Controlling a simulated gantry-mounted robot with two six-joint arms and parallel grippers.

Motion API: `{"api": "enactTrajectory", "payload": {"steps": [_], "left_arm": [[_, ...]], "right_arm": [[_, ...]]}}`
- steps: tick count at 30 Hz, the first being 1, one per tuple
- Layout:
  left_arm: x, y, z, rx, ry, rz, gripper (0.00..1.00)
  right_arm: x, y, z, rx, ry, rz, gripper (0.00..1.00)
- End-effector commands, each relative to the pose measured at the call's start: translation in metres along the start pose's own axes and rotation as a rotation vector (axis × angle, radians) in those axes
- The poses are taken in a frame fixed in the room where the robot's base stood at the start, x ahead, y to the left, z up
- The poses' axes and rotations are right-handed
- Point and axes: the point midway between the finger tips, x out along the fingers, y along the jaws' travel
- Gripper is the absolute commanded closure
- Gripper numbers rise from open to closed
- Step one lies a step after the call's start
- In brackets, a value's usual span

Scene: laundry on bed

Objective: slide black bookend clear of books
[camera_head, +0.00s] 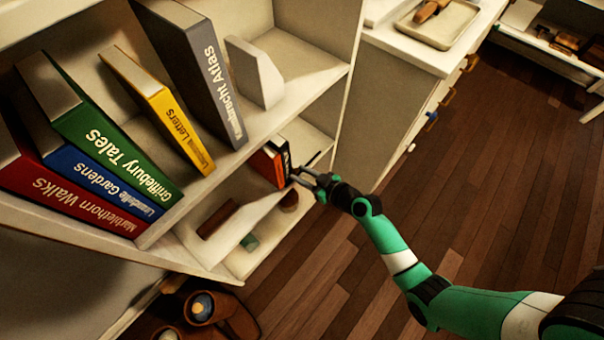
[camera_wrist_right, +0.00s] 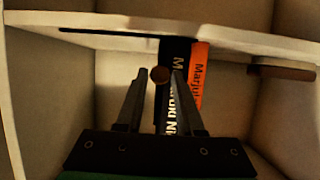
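My right gripper (camera_head: 300,174) is at the front of the lower shelf, beside a black-and-orange pair of books (camera_head: 274,162). Behind are a black spine with white lettering (camera_wrist_right: 178,55) and an orange spine (camera_wrist_right: 200,75). A thin dark strip (camera_wrist_right: 105,35) lies along the shelf board; I cannot tell whether it is the black bookend. My left gripper is out of view.
The shelf above holds several leaning books, including a green one (camera_head: 115,140) and a grey one (camera_head: 200,75), plus a pale block (camera_head: 255,73). A brown piece (camera_wrist_right: 282,71) is by the shelf edge. A white cabinet (camera_head: 385,110) stands right; wooden floor (camera_head: 480,180) is open.

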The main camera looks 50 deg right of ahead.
Motion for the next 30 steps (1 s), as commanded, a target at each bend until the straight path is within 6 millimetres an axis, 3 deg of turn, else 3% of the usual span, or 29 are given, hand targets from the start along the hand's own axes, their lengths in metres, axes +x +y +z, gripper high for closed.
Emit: {"api": "enactTrajectory", "payload": {"steps": [1, 6, 30], "left_arm": [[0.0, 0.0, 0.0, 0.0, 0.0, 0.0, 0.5], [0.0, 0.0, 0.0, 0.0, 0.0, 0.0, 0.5], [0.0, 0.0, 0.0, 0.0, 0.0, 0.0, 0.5]], "right_arm": [[-0.0001, 0.0, 0.0001, 0.0, 0.0, 0.0, 0.74], [-0.0002, 0.0, 0.0001, 0.0, 0.0, 0.0, 1.0], [-0.0002, 0.0, 0.0002, 0.0, 0.0, 0.0, 1.0]]}}
